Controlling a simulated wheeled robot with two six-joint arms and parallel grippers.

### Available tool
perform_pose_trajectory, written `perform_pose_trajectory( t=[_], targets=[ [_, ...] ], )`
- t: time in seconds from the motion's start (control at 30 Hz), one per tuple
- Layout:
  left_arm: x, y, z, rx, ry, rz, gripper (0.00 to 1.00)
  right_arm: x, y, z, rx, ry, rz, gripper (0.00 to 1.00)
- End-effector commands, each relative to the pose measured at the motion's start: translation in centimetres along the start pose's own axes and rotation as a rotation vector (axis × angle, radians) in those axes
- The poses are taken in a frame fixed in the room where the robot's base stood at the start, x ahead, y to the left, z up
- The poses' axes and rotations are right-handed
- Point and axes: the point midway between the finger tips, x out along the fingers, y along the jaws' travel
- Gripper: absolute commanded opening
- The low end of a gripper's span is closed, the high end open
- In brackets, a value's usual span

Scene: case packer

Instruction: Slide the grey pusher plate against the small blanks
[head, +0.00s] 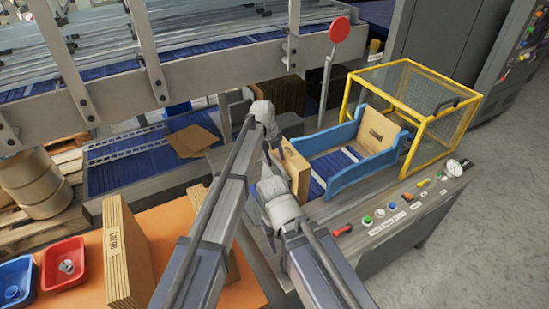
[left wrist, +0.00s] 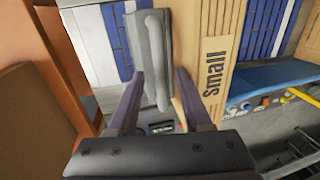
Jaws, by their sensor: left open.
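The small blanks (head: 297,170) stand upright as a brown stack at the left end of a blue-sided magazine (head: 357,172); they show in the left wrist view with the word "Small" (left wrist: 215,65). My left gripper (head: 268,158) is just left of them, partly hidden by my own arm. In the left wrist view my left gripper (left wrist: 160,88) is open, with one finger on each side of a grey rounded piece, which looks like the pusher plate (left wrist: 152,50). I cannot tell whether the fingers touch it. In the head view the plate is mostly hidden.
Another brown blank (head: 380,130) stands at the magazine's right end, beside a yellow-framed cage (head: 425,100). A control panel (head: 395,215) runs along the front. The orange table (head: 180,225) holds large blanks (head: 128,255), a red bin (head: 64,262) and a blue bin (head: 15,283).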

Motion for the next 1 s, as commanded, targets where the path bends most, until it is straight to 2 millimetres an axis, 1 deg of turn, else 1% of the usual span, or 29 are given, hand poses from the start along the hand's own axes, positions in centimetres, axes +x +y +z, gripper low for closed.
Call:
perform_pose_trajectory(
  t=[0.23, 0.37, 0.47, 0.9, 1.0],
  targets=[
    [0.0, 0.1, 0.0, 0.000, 0.000, 0.000, 0.50, 0.0, 0.0, 0.0, 0.000, 0.000, 0.000, 0.50],
    [-0.2, 0.9, -0.1, -0.001, 0.000, 0.000, 0.50, 0.0, 0.0, 0.0, 0.000, 0.000, 0.000, 0.50],
    [-0.5, 2.3, -0.2, -0.002, 0.000, 0.000, 0.50, 0.0, 0.0, 0.0, 0.000, 0.000, 0.000, 0.50],
    [-2.1, 10.5, -0.2, -0.003, 0.000, 0.001, 0.50, 0.0, 0.0, 0.0, 0.000, 0.000, 0.000, 0.50],
    [-4.6, 10.1, -0.1, 0.000, 0.000, 0.000, 0.50, -2.5, 0.2, 0.1, 0.000, 0.000, 0.000, 0.50]
  ],
)
